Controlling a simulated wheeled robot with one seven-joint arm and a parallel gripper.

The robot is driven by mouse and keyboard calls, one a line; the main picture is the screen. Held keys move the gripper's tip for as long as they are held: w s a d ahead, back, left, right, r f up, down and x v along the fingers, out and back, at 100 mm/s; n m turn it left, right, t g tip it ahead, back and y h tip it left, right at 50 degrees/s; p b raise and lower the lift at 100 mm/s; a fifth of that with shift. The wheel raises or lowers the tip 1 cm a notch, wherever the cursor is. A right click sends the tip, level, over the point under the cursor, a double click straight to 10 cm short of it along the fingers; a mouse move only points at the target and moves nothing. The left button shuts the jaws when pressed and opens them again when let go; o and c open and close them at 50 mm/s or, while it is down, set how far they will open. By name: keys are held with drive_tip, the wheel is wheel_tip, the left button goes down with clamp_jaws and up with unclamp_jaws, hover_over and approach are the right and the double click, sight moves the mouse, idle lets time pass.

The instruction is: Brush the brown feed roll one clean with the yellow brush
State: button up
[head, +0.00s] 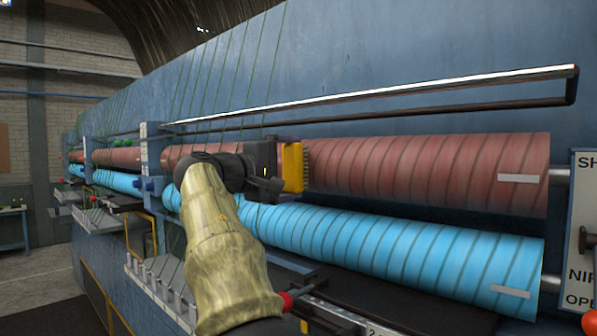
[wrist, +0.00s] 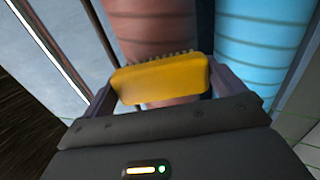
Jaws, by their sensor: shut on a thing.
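The brown feed roll (head: 425,170) lies along the blue machine, reddish-brown with dark slanting bands. It also shows in the wrist view (wrist: 155,40). My gripper (head: 275,168) is shut on the yellow brush (head: 293,167). In the wrist view the brush (wrist: 160,83) sits crosswise between the two fingers, with its bristles facing the brown roll. The bristles are at or very close to the roll's surface; I cannot tell whether they touch. My arm hides part of the roll to the left of the brush.
A light blue roll (head: 390,245) runs just below the brown one. A shiny rail (head: 390,97) runs above it. Thin green strands (head: 205,85) hang down on the left. A sign panel (head: 584,230) stands at the right end. A red knob (head: 284,301) is below my arm.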

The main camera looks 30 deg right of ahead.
sight(295, 169)
drive_tip(key=shift+s+d+b, duration=0.2)
drive_tip(key=shift+s+b, duration=0.1)
drive_tip(key=shift+s, duration=0.2)
drive_tip(key=shift+s+d+b, duration=0.2)
drive_tip(key=shift+s+b, duration=0.05)
drive_tip(key=shift+s, duration=0.25)
drive_tip(key=shift+a, duration=0.15)
drive_tip(key=shift+b+v, duration=0.9)
drive_tip(key=shift+v, duration=1.95)
drive_tip(key=v, duration=0.3)
drive_tip(key=shift+b, duration=0.3)
